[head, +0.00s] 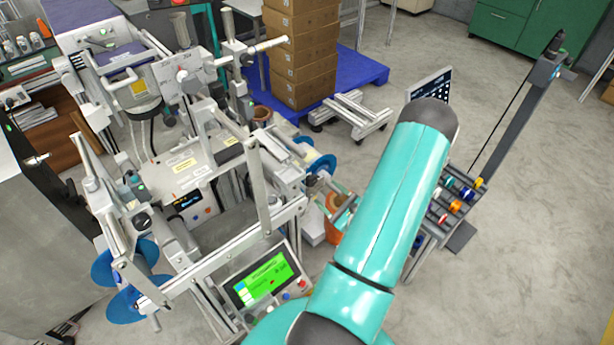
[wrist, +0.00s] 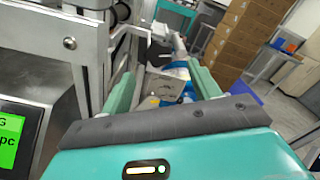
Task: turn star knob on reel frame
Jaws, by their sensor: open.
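The reel frame (head: 262,188) is a grey metal machine frame on the left half of the head view. Blue reel discs (head: 322,164) sit on its right side. My gripper (head: 326,192) is beside this side, partly hidden behind my arm. In the wrist view my gripper (wrist: 163,75) is open, with its teal fingers apart and nothing held. A pale block (wrist: 168,86) and a blue disc (wrist: 178,68) show beyond and between the fingers. I cannot make out the star knob in either view.
A green-lit screen (head: 264,281) stands at the front of the machine. More blue reels (head: 122,264) are at the lower left. Cardboard boxes (head: 302,50) stand on a blue pallet (head: 362,72) behind. A cart with coloured items (head: 455,200) is at right. Floor further right is clear.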

